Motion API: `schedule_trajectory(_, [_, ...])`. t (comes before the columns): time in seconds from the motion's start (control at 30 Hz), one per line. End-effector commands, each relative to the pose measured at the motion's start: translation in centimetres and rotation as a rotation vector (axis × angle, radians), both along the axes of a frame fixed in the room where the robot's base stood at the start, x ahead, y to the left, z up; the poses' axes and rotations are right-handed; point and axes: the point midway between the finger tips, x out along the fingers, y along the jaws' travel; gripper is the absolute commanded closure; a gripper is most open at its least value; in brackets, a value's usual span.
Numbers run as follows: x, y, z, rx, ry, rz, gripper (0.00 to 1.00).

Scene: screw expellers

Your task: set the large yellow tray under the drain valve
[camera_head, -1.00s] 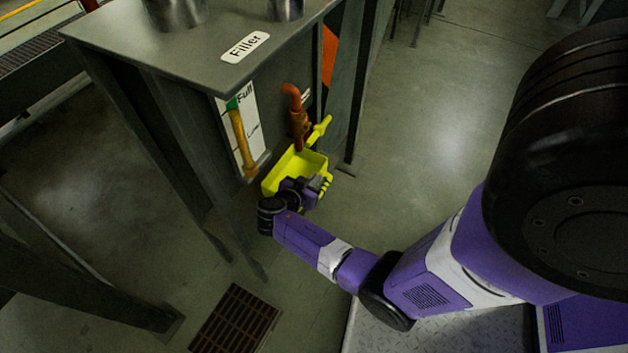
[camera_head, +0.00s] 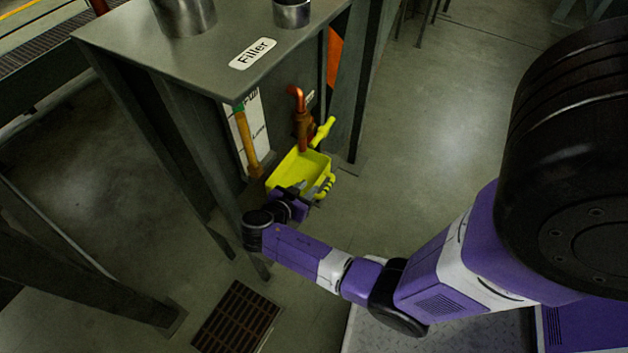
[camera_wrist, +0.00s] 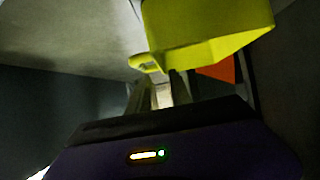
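The yellow tray (camera_head: 300,174) is directly below the drain valve (camera_head: 304,128), a copper-red pipe with a yellow lever, on the front of the filler tank. It looks level and empty inside; what bears it from below is hidden. A yellow grip shows on its near right side. In the wrist view the tray (camera_wrist: 210,32) fills the upper right, with a handle loop at its left.
The tank table (camera_head: 200,45) bears a "Filler" label and metal cylinders. A level gauge (camera_head: 245,140) stands left of the valve. A floor grate (camera_head: 235,318) lies in front. Floor at right is clear.

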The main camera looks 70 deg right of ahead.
Motion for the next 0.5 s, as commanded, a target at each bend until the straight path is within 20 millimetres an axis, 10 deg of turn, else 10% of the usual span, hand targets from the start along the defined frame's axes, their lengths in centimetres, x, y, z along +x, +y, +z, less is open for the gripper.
schedule_trajectory(0.5, [1.0, 4.1, 2.3, 0.000, -0.001, 0.000, 0.75])
